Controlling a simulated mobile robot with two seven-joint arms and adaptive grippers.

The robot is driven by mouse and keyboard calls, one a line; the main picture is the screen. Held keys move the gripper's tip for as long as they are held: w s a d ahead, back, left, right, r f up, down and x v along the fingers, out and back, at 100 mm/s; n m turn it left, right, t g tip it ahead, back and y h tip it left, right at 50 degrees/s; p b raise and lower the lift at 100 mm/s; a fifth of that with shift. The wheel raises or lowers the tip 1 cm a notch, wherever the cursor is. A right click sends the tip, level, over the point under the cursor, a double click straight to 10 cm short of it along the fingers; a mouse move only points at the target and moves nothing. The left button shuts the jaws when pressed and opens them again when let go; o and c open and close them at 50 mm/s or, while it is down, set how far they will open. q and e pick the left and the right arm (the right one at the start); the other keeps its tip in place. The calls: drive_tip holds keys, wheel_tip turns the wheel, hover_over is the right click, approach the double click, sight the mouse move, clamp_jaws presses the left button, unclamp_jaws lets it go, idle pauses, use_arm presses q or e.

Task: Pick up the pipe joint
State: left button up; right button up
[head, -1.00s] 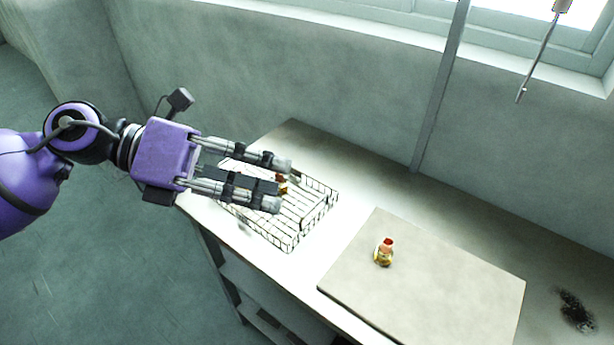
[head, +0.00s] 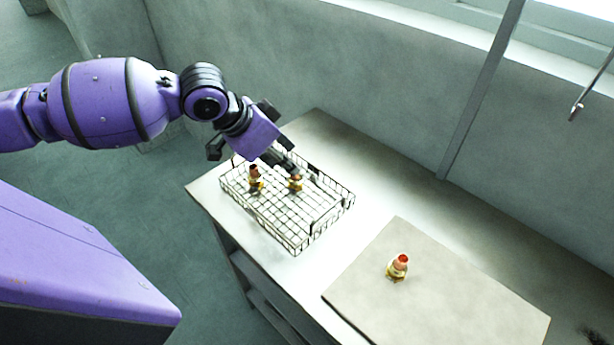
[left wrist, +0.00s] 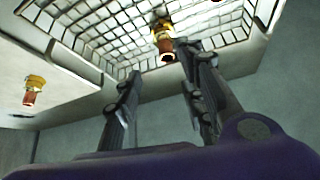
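Two brass pipe joints with red-brown ends stand in a wire mesh basket (head: 325,215), a left one (head: 255,180) and a right one (head: 295,184). A third pipe joint (head: 398,267) stands on a flat board at the right. My left gripper (head: 296,168) is over the back part of the basket, close to the right pipe joint. In the left wrist view its fingers (left wrist: 160,62) are apart with nothing held between them. A pipe joint (left wrist: 163,42) shows just beyond the fingertips, and another (left wrist: 33,90) is off to the left. My right gripper is out of view.
The basket's wire walls surround the two joints. The board (head: 450,300) lies on the pale bench (head: 375,190) to the right, mostly bare. A wall and window ledge run behind, with a vertical post (head: 480,95).

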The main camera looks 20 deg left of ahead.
sight(294, 182)
use_arm(q)
drive_tip(key=x, duration=0.2)
drive_tip(key=a+x, duration=0.1)
drive_tip(key=x, duration=0.2)
drive_tip(key=f+x, duration=0.1)
drive_tip(key=x, duration=0.1)
drive_tip(key=shift+s+a+f, duration=0.1)
drive_tip(key=shift+s+f, duration=0.05)
drive_tip(key=shift+s, duration=0.15)
clamp_jaws()
